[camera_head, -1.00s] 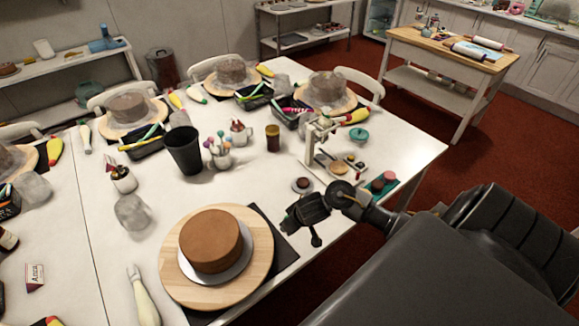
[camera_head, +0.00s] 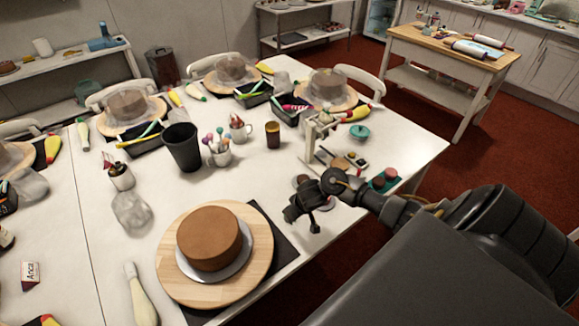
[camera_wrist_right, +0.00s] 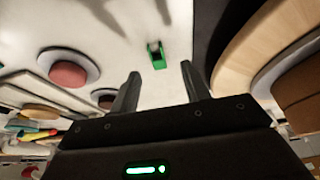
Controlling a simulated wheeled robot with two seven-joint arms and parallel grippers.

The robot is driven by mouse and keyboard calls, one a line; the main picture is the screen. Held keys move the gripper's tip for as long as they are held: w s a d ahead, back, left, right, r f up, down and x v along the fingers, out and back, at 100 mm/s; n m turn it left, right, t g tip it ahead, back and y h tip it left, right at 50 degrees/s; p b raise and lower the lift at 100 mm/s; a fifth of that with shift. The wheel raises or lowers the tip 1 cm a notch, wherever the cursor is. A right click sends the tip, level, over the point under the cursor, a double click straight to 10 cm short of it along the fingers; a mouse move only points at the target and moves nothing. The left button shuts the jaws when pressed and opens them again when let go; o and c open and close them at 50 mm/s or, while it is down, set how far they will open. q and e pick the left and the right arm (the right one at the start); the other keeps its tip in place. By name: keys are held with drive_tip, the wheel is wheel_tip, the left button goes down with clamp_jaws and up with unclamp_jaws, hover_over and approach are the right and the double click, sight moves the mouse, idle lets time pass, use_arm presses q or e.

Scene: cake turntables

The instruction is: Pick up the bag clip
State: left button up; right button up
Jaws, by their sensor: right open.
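A small green clip-like object (camera_wrist_right: 156,55), which looks like the bag clip, lies on the white table in the right wrist view. It sits just beyond and between the spread fingertips of my right gripper (camera_wrist_right: 160,76), apart from them. The gripper is open, with nothing between its fingers. In the head view my right gripper (camera_head: 304,212) is over the table's front edge area, right of the cake; I cannot make out the clip there, and the gripper may hide it. My left gripper is not in view.
A brown cake (camera_head: 209,238) on a wooden turntable (camera_head: 172,270) stands left of my right gripper, on a dark mat (camera_head: 280,245). A white stand (camera_head: 310,140), small dishes and a teal pot (camera_head: 360,132) stand behind it. A black cup (camera_head: 183,148) stands farther left.

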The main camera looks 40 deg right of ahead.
drive_tip(key=x, duration=0.5)
drive_tip(key=shift+s+d+f+b, duration=0.1)
drive_tip(key=shift+s+d+b, duration=0.05)
drive_tip(key=shift+d+b, duration=0.15)
drive_tip(key=shift+c, duration=0.5)
drive_tip(key=c, duration=0.8)
drive_tip(key=shift+o, duration=0.2)
